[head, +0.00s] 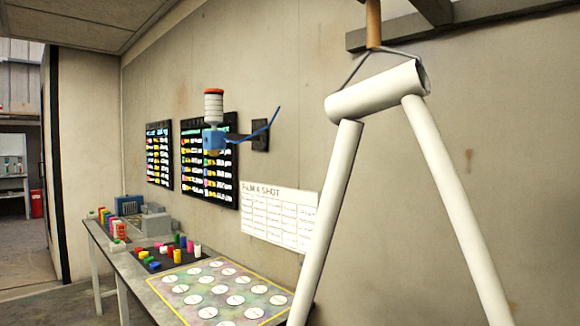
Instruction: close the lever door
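No door with a lever handle can be made out in the head view. At the far left is an open doorway (22,215) with a dark vertical edge (52,150) beside it. I cannot tell whether that edge belongs to a door or a frame. Neither of my grippers is in view.
A white tube frame (455,185) hangs close in front on the right from a hook (374,25). A long table (150,292) with colourful small items runs along the wall. A blue wall-mounted device (214,139) juts out above it. Floor (35,302) shows at the lower left.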

